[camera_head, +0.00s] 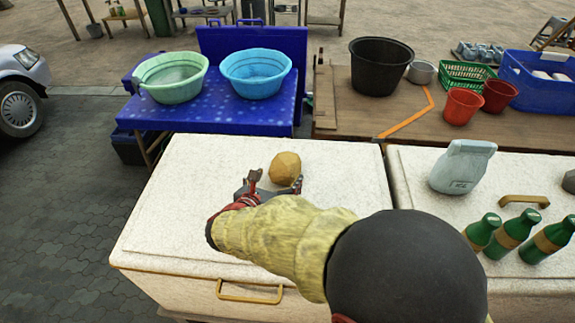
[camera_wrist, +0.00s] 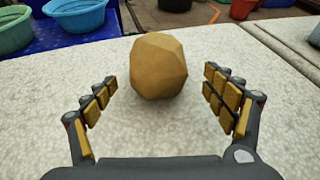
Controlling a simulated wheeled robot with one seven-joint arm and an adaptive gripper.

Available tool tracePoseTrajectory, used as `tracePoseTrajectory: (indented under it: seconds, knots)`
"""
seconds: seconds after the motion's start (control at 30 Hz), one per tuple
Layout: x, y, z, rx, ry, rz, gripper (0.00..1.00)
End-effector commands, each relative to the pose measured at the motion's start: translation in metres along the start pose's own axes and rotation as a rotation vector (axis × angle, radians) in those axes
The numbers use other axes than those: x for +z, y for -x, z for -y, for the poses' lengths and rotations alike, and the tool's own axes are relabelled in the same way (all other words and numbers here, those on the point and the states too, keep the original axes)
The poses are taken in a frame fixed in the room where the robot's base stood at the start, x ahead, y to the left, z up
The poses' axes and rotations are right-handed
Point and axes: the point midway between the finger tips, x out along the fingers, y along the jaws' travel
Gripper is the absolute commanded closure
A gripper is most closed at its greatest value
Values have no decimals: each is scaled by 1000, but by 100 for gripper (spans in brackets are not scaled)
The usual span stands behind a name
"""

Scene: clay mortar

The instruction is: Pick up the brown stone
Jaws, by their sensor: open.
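The brown stone (camera_head: 285,168) is a rounded, faceted, yellowish-brown lump on the white speckled top of a chest (camera_head: 180,215). In the wrist view the stone (camera_wrist: 158,66) stands upright just ahead of and roughly midway between my fingers. My gripper (camera_head: 272,184) is open, with its fingers spread wide on either side in the wrist view (camera_wrist: 160,100). The stone appears to lie at or just beyond the fingertips. Nothing is held. My arm covers part of the chest's right side.
A second white chest to the right holds a pale bag (camera_head: 462,166) and green bottles (camera_head: 512,233). Behind are a blue table with a green basin (camera_head: 172,78) and blue basin (camera_head: 256,74), and a wooden table with a black bucket (camera_head: 380,66). The chest top left of the stone is clear.

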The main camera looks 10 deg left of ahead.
Motion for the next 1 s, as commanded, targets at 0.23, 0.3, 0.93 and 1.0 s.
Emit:
tracePoseTrajectory:
  seconds: [0.23,0.3,0.93,1.0]
  knots:
    - [-2,-22,1,-3,-3,-1,16]
    - [-2,-31,0,-4,-4,-1,16]
    - [0,-64,0,-2,-5,-1,24]
    - [0,-64,0,-2,-5,-1,28]
